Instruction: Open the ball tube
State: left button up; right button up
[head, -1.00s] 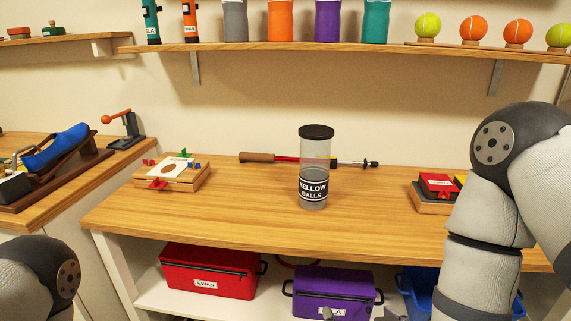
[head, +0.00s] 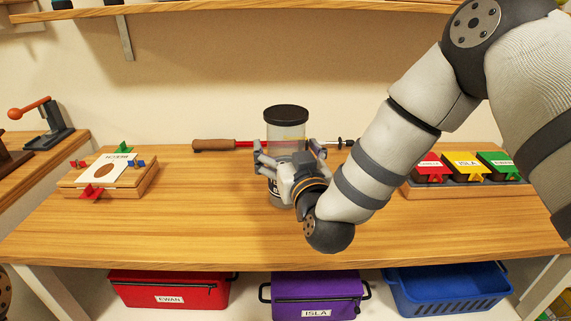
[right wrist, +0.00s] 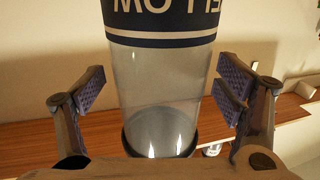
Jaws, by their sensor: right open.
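The clear ball tube (head: 286,132) stands upright on the wooden table, with a black lid (head: 286,112) on top. My right gripper (head: 288,153) is in front of the tube, open, with a finger on each side of its body below the lid. Its palm hides part of the tube's dark label. In the right wrist view the tube (right wrist: 160,85) stands between the two open fingers (right wrist: 165,90), with gaps on both sides. The label lettering appears upside down there, and a black rim shows at the bottom. My left gripper is not in view.
A racket-like rod (head: 215,145) lies behind the tube. Red (head: 165,290), purple (head: 312,292) and blue (head: 450,290) bins stand below.

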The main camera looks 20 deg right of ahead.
aim_at(286, 132)
jog(key=shift+w+f, duration=0.1)
jog(key=shift+w, duration=0.3)
jog(key=c, duration=1.3)
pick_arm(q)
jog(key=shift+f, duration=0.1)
pick_arm(e)
jog(key=shift+o, duration=0.2)
jog(key=shift+r, duration=0.2)
notch_tip(286, 132, up, 3)
jog(key=shift+r+p, duration=0.1)
jog(key=shift+p, duration=0.25)
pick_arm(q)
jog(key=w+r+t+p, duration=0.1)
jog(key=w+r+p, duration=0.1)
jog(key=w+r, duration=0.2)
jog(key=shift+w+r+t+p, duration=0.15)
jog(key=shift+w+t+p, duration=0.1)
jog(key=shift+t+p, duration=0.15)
pick_arm(e)
jog(key=s+a+r, duration=0.2)
jog(key=s+r, duration=0.7)
jog(key=s, duration=0.5)
jog(key=shift+a+r, duration=0.2)
